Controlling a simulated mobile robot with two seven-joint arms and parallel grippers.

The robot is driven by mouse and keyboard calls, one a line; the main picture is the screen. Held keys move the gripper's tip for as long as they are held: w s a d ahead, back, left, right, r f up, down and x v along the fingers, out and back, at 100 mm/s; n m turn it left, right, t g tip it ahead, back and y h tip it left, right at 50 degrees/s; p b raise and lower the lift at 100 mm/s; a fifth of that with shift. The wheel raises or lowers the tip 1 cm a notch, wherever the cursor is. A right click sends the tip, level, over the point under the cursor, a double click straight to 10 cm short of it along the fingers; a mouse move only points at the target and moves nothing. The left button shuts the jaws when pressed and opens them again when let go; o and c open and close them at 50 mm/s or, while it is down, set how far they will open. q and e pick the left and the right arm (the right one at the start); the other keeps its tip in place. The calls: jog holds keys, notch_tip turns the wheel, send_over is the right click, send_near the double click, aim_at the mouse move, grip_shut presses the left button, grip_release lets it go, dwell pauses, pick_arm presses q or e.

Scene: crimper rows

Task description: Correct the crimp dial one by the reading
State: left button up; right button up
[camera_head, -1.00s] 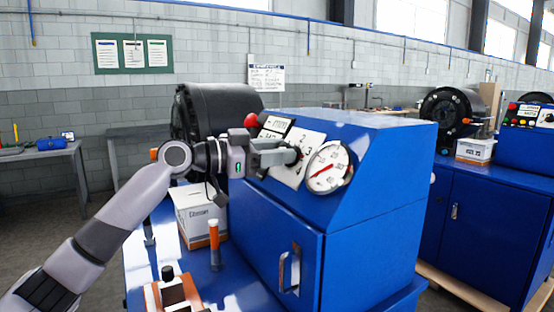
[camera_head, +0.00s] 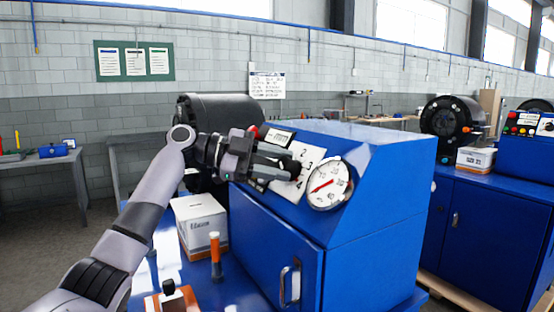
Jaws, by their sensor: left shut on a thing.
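The crimp dial's white numbered plate (camera_head: 313,157) is on the sloped face of the blue crimper (camera_head: 365,160); a 2 and a 3 show on it. My left gripper (camera_head: 292,168) is at this plate, its fingers tilted and closed around the dial's dark knob, which they mostly hide. The knob's pointer setting cannot be read. Right of the dial is a round white gauge (camera_head: 329,184) with a red needle slanting to the lower left. A small display (camera_head: 279,137) sits above left of the dial, partly covered, its figures too small to read. My right gripper is not in view.
A white box (camera_head: 199,224), an orange-capped tube (camera_head: 215,247) and an orange-and-white item (camera_head: 172,300) stand on the blue bench left of the crimper. A cabinet door handle (camera_head: 291,286) sticks out below. Another crimper (camera_head: 447,120) stands at right.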

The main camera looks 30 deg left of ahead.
pick_arm(q)
jog(key=shift+m, duration=0.3)
jog(key=o, duration=1.1)
jog(key=shift+c, duration=0.2)
jog(key=b+v, duration=0.1)
jog(key=v, duration=0.6)
jog(key=shift+a, duration=0.1)
